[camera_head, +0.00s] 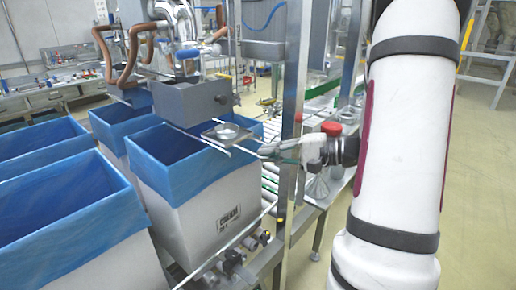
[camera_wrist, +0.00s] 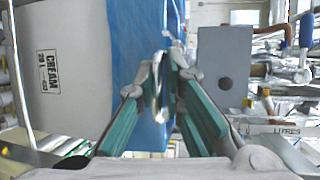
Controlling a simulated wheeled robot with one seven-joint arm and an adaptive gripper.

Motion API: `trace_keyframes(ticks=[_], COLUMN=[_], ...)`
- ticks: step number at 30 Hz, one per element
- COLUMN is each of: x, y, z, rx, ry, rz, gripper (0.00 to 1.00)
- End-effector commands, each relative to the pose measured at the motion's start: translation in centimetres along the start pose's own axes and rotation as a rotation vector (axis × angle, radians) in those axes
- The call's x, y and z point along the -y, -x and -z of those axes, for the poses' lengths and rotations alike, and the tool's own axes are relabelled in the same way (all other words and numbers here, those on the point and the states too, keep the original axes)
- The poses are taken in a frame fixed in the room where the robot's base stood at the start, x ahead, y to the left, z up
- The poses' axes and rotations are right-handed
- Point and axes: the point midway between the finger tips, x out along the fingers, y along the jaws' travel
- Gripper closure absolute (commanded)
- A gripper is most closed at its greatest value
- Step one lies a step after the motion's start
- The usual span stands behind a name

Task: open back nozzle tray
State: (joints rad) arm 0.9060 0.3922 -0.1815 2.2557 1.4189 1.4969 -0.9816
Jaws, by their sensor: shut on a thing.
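The back nozzle tray (camera_head: 228,132) is a small flat metal tray with a round silver dish, sitting on thin rails above the near lined box, in front of a grey metal housing (camera_head: 180,98). My gripper (camera_head: 268,150) reaches in from the right, at the tray's right side. In the wrist view my gripper (camera_wrist: 160,80) has its green-padded fingers closed around a shiny metal piece of the tray (camera_wrist: 157,106). The exact contact is partly hidden by the fingers. The grey housing also shows in the wrist view (camera_wrist: 224,66), with a dark round knob.
White boxes with blue liners stand at the left and below the tray, including the box marked CREAM (camera_head: 205,205). A steel post (camera_head: 292,120) stands close to my gripper. A red-capped container (camera_head: 331,128) is beside my wrist.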

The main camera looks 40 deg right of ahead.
Motion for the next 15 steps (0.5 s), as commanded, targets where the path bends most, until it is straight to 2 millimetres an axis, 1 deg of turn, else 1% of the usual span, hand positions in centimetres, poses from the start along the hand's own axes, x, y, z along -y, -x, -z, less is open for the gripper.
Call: trace_keyframes(ticks=[1, 6, 15], x=[-0.72, -0.86, -0.88], y=[0.35, 0.83, 0.83], z=[-0.16, -0.40, -0.45], rx=[-0.002, 0.000, 0.002], ry=[-0.007, -0.007, -0.007], rz=[-0.015, -0.014, -0.014], gripper=[1.00, 1.00, 1.00])
